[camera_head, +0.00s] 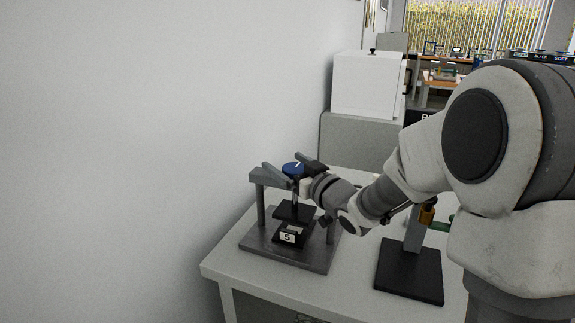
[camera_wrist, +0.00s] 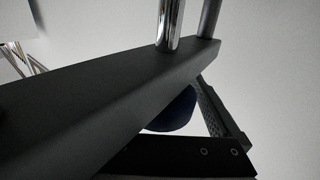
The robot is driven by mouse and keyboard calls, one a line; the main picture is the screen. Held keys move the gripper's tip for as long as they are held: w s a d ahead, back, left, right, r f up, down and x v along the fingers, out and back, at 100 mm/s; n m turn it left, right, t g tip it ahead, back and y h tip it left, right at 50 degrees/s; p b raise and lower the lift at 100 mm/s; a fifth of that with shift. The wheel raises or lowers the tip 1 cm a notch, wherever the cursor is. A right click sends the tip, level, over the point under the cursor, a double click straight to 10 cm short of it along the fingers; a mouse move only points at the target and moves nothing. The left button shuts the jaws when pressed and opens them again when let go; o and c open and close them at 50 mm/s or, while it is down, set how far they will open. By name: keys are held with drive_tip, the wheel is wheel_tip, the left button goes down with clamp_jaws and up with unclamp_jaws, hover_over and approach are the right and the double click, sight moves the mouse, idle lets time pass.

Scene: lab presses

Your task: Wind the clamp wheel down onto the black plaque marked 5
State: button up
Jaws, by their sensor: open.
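The blue clamp wheel (camera_head: 293,168) tops a small grey press. Its pressing plate (camera_head: 294,211) hangs level above the black plaque marked 5 (camera_head: 288,238), with a visible gap between them. The plaque sits on the press base (camera_head: 265,249). My gripper (camera_head: 292,166) is open at the wheel, with one finger on each side in the head view; whether either touches is unclear. In the wrist view, the wheel (camera_wrist: 173,113) is mostly hidden behind the press crossbar (camera_wrist: 110,95), near one finger (camera_wrist: 222,115). A chrome rod (camera_wrist: 170,24) rises beyond the crossbar.
The press stands on a pale table (camera_head: 225,264), close to the white wall on the left. A second stand with a black base (camera_head: 409,270) is to its right, partly behind my arm. A white box (camera_head: 366,86) stands behind.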

drive_tip(key=shift+c, duration=0.3)
drive_tip(key=c, duration=1.3)
drive_tip(key=shift+o, duration=0.2)
drive_tip(key=shift+f+m+t+h+b, duration=0.15)
drive_tip(key=shift+m+t+h+b, duration=0.25)
drive_tip(key=shift+b, duration=0.5)
